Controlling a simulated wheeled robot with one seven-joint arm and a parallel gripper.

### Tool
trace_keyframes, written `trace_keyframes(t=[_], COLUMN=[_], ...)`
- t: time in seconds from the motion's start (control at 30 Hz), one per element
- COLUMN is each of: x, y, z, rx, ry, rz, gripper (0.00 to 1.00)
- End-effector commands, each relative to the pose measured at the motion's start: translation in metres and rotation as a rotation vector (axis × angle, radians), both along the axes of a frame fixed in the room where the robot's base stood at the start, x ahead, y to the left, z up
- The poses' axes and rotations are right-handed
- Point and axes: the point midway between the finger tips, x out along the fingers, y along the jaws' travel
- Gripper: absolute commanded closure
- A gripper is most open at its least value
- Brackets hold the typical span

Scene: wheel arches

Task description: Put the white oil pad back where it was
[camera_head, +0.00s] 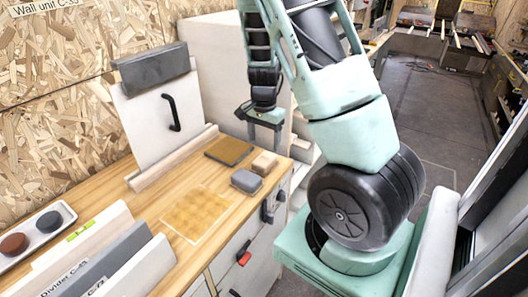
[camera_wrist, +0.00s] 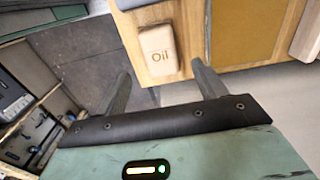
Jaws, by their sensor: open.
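The oil pad (camera_head: 264,163) is a small pale beige block on the wooden worktop, close to its right edge. In the wrist view the pad (camera_wrist: 158,52) shows the word "Oil" on its top and lies flat near the worktop's edge. My gripper (camera_head: 264,134) is open and empty, above and behind the pad in the head view. In the wrist view my gripper (camera_wrist: 162,88) has its two fingers spread, with the pad beyond the fingertips and apart from them.
A grey block (camera_head: 246,182) and a dark-edged mustard plate (camera_head: 229,151) lie beside the pad. A pale-outlined rectangle (camera_head: 198,213) on the worktop is empty. Upright dividers (camera_head: 110,265) and a tray with two round pieces (camera_head: 38,232) stand at the left. A white panel (camera_head: 160,115) stands behind.

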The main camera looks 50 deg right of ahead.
Motion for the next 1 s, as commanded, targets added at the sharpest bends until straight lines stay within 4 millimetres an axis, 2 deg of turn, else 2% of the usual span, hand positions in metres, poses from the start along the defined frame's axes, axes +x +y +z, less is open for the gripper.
trace_keyframes(t=[0.03,0.2,0.43,0.5,0.57,0.67,0.7,0.77,0.8,0.87,0.9,1.0], x=[0.001,0.000,0.000,0.003,0.008,0.019,0.020,0.014,0.005,-0.016,-0.034,-0.087], y=[0.000,0.000,0.001,0.010,0.030,0.094,0.128,0.184,0.222,0.274,0.304,0.361], z=[0.011,0.032,0.041,0.042,0.044,0.054,0.059,0.070,0.078,0.090,0.098,0.112], rx=[-0.002,-0.001,0.001,0.009,0.026,0.072,0.094,0.122,0.137,0.148,0.150,0.128], ry=[-0.004,-0.002,0.000,-0.002,-0.009,-0.026,-0.034,-0.048,-0.056,-0.065,-0.069,-0.073], rz=[0.001,0.001,0.002,0.033,0.099,0.318,0.442,0.658,0.814,1.057,1.220,1.610], gripper=[0.30,0.30,0.30,0.30,0.30,0.30,0.30,0.30,0.30,0.30,0.30,0.30])
